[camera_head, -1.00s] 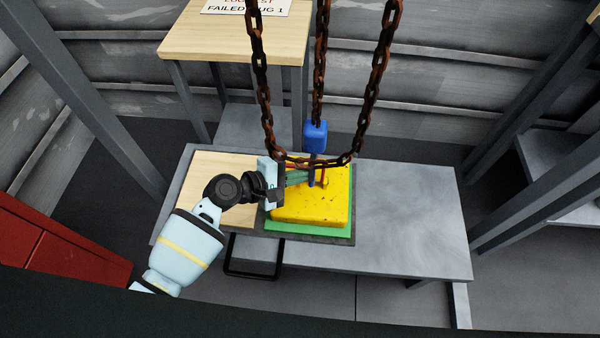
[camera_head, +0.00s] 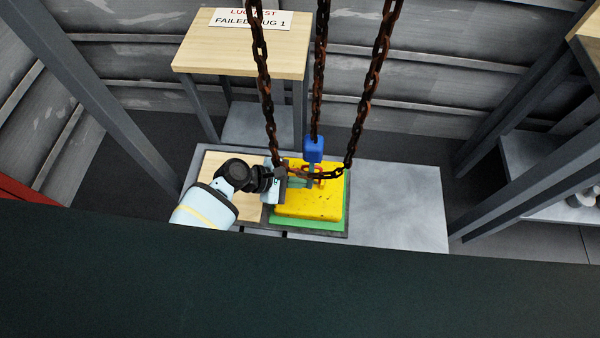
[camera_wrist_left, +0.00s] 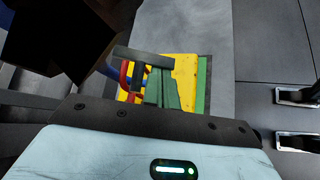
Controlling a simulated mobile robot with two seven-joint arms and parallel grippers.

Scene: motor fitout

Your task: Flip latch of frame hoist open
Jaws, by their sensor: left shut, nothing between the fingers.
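The frame hoist's blue block (camera_head: 313,150) hangs on a rusty chain above a yellow block (camera_head: 308,206). Its lower part, the blue hook, is partly hidden by my gripper in the head view. A red part (camera_head: 326,170), possibly the latch, shows beside the hook; red and blue curved pieces also show in the left wrist view (camera_wrist_left: 125,75). My left gripper (camera_head: 308,183) has green fingers, shut and empty, close beside the hook over the yellow block. Whether the fingers touch the red part cannot be told. The fingers also show in the wrist view (camera_wrist_left: 162,90). My right gripper is out of view.
The yellow block sits on a green pad (camera_head: 300,226) on a grey table (camera_head: 400,210). Rusty chains (camera_head: 268,90) hang around the hook, with a loop near my gripper. A wooden stand (camera_head: 240,55) with a sign is behind. The table's right side is clear.

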